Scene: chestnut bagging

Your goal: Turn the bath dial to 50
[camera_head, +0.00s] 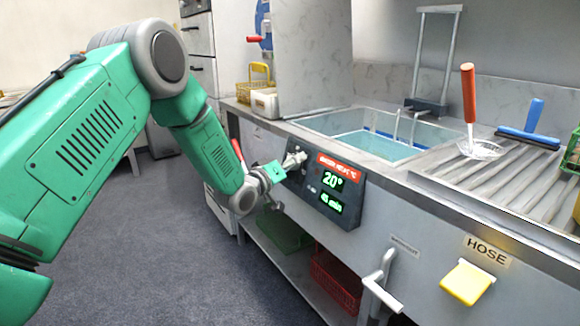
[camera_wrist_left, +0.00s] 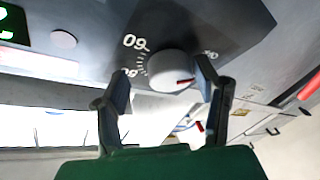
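The bath dial is a round white knob (camera_wrist_left: 172,72) with a small red pointer mark, on the dark control panel (camera_head: 336,200). In the left wrist view, a printed scale runs around it. The panel's green display (camera_head: 333,182) reads 20°, with a minutes reading below. My left gripper (camera_head: 288,166) is at the panel's upper left end. In the left wrist view its two fingers (camera_wrist_left: 162,68) are apart, on either side of the knob. The right finger is close to the knob; I cannot tell if it touches. The left finger shows a gap. My right gripper is not in view.
The water bath (camera_head: 372,146) is set into the counter above the panel. A lever handle (camera_head: 380,284) and a yellow block (camera_head: 467,283) under a HOSE label stick out from the front. Green and red crates (camera_head: 335,280) sit on the lower shelf. Floor at left is clear.

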